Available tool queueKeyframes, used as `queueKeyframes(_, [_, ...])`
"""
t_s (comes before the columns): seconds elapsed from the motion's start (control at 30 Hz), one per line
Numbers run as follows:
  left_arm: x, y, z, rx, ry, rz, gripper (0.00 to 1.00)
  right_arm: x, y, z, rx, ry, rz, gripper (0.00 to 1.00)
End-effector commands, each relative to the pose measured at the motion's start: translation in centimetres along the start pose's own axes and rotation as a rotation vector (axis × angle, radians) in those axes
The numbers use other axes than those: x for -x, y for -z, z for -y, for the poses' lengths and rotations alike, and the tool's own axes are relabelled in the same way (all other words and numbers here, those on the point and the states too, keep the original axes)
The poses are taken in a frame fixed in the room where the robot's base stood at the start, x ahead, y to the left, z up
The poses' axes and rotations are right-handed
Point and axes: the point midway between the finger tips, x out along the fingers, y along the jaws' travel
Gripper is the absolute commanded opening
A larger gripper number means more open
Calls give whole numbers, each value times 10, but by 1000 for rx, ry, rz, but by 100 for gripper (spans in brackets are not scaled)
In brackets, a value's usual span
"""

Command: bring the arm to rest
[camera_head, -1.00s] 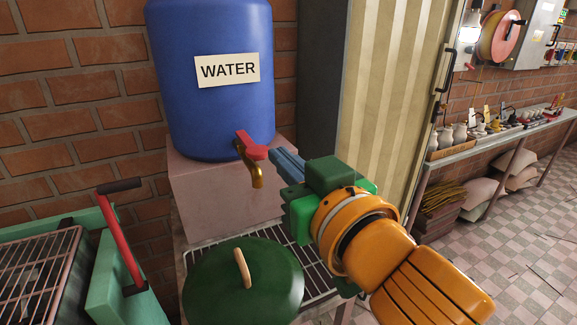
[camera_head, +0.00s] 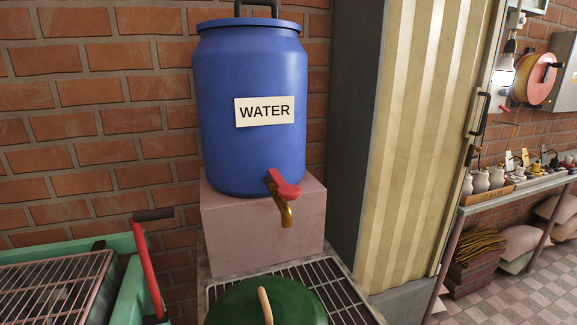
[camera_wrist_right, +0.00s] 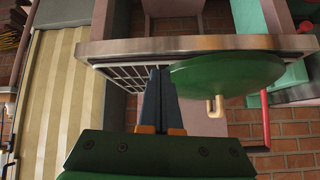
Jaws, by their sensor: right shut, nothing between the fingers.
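My right gripper (camera_wrist_right: 160,78) shows only in the right wrist view, its two blue fingers shut together with nothing between them. In that view the fingertips overlap the edge of the wire grille (camera_wrist_right: 128,78), beside the green lid (camera_wrist_right: 228,72); I cannot tell whether they touch. Neither of my arms shows in the head view. The blue water barrel (camera_head: 250,150) stands on a pinkish block (camera_head: 262,232). Its brass tap (camera_head: 287,215) with a red lever (camera_head: 284,187) hangs over the grille, free of my gripper.
The green lid with a wooden handle (camera_head: 266,302) lies at the bottom of the head view. A teal frame with a wire rack (camera_head: 55,285) and red lever (camera_head: 148,270) is at left. A ribbed cream panel (camera_head: 425,150) stands right, then a shelf (camera_head: 515,193) with jars.

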Motion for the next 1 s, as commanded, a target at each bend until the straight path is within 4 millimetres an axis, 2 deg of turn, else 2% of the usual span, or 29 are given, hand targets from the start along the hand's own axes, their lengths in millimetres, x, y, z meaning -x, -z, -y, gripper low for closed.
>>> queueKeyframes(0.03, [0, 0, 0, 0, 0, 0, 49, -5, -30, -6, -5, -12, 73, 0])
queueKeyframes(0.1, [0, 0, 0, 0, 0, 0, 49, -8, -69, -14, -1, -34, 161, 0])
queueKeyframes(0.27, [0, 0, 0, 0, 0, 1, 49, 0, -148, -30, 19, -74, 345, 0])
queueKeyframes(0.4, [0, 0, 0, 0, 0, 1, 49, 18, -210, -41, 48, -100, 496, 0])
queueKeyframes(0.47, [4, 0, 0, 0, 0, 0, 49, -1, -215, -41, 49, -96, 498, 0])
queueKeyframes(0.57, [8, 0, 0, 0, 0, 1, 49, -24, -234, -43, 48, -92, 518, 0])
queueKeyframes(0.77, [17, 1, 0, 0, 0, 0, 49, -63, -290, -45, 51, -83, 565, 0])
queueKeyframes(0.87, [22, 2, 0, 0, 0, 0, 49, -76, -332, -47, 55, -78, 598, 0])
queueKeyframes(0.9, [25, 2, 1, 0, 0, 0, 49, -78, -353, -48, 56, -76, 614, 0])
queueKeyframes(1.0, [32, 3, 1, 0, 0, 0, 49, -75, -404, -49, 63, -71, 651, 0])
